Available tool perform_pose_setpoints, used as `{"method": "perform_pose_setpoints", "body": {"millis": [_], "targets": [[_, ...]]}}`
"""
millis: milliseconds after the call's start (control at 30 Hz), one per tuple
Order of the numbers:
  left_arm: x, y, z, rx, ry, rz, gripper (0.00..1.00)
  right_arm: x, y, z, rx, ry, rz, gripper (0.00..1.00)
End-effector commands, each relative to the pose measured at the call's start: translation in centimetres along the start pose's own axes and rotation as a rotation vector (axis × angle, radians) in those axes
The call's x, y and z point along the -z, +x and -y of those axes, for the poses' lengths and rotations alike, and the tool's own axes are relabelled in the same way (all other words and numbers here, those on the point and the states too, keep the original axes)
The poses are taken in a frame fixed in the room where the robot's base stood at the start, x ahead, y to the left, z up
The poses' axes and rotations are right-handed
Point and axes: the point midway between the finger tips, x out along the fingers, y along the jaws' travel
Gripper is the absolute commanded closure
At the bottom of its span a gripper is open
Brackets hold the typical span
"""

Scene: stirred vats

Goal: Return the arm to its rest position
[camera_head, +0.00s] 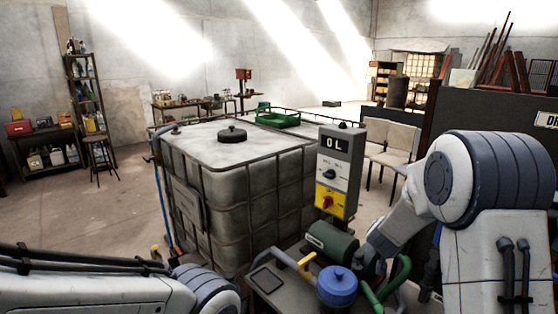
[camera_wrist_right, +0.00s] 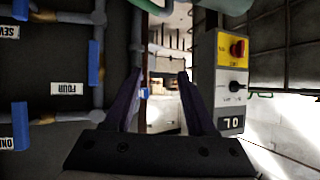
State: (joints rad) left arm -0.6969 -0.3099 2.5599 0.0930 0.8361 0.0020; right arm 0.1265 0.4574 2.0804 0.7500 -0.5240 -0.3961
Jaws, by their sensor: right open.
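My right arm (camera_head: 420,205) comes in from the right in the head view and reaches down towards the pump area; its gripper cannot be made out there. In the right wrist view my right gripper (camera_wrist_right: 158,85) is open, with two dark fingers apart and nothing between them. The grey control box marked OL (camera_head: 339,170) stands just beyond, and in the wrist view it shows turned over (camera_wrist_right: 230,80), right of the fingers and apart from them. My left arm (camera_head: 90,285) crosses the lower left of the head view; its gripper is out of frame.
A caged white vat (camera_head: 240,190) fills the middle. A blue pump part (camera_head: 337,286), green motor (camera_head: 332,242) and pipes lie close to my right arm. A dark panel with blue-handled pipes (camera_wrist_right: 95,62) and labels is left of the right fingers. Open floor lies left (camera_head: 110,205).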

Motion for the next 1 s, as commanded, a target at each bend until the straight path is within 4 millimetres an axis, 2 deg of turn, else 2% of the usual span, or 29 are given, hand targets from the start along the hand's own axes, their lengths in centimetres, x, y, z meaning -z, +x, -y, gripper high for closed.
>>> {"method": "perform_pose_setpoints", "body": {"millis": [33, 100, 167, 200, 267, 300, 367, 400, 467, 500, 600, 700, 833, 933, 1000], "targets": [[0.0, 0.2, 0.0, 0.0, 0.0, 0.0, 0.18, -1.2, -2.2, 3.6, 0.096, -0.034, 0.047, 0.44], [0.0, 0.4, 0.0, 0.0, 0.0, 0.0, 0.18, -3.2, -5.4, 7.5, 0.214, -0.083, 0.126, 0.44], [0.0, 0.5, 0.0, 0.0, 0.0, 0.0, 0.18, -5.2, -8.4, 10.4, 0.308, -0.134, 0.197, 0.44], [0.0, 0.6, 0.0, 0.0, 0.0, 0.0, 0.18, -6.7, -10.7, 11.9, 0.367, -0.171, 0.247, 0.44], [0.0, 0.8, 0.1, 0.0, 0.0, 0.0, 0.18, -9.1, -14.2, 13.8, 0.448, -0.233, 0.324, 0.44], [-0.1, 0.8, 0.1, 0.0, 0.0, 0.0, 0.18, -10.7, -16.7, 14.7, 0.498, -0.28, 0.377, 0.44], [-0.1, 1.0, 0.1, 0.0, 0.0, 0.0, 0.18, -13.2, -20.5, 15.5, 0.566, -0.358, 0.456, 0.44], [-0.1, 1.1, 0.1, 0.0, 0.001, 0.0, 0.18, -14.9, -23.1, 15.6, 0.605, -0.414, 0.51, 0.44], [-0.1, 1.2, 0.1, 0.0, 0.001, 0.0, 0.18, -17.5, -26.9, 15.1, 0.654, -0.506, 0.593, 0.44], [-0.1, 1.3, 0.1, 0.0, 0.001, 0.0, 0.18, -19.1, -29.4, 14.3, 0.679, -0.572, 0.646, 0.44], [-0.1, 1.6, 0.1, 0.0, 0.001, 0.0, 0.18, -22.5, -34.5, 11.2, 0.712, -0.74, 0.764, 0.44], [-0.1, 1.8, 0.1, 0.0, 0.001, 0.0, 0.18, -24.8, -38.0, 7.6, 0.709, -0.889, 0.851, 0.44], [-0.1, 1.9, 0.1, 0.0, 0.001, 0.0, 0.18, -26.1, -40.2, 3.9, 0.682, -1.019, 0.915, 0.44], [-0.1, 1.9, 0.1, 0.0, 0.001, 0.0, 0.18, -26.4, -40.8, 2.6, 0.666, -1.063, 0.935, 0.44], [-0.1, 1.9, 0.1, 0.0, 0.001, 0.0, 0.18, -26.5, -40.8, 2.5, 0.665, -1.065, 0.936, 0.44]]}}
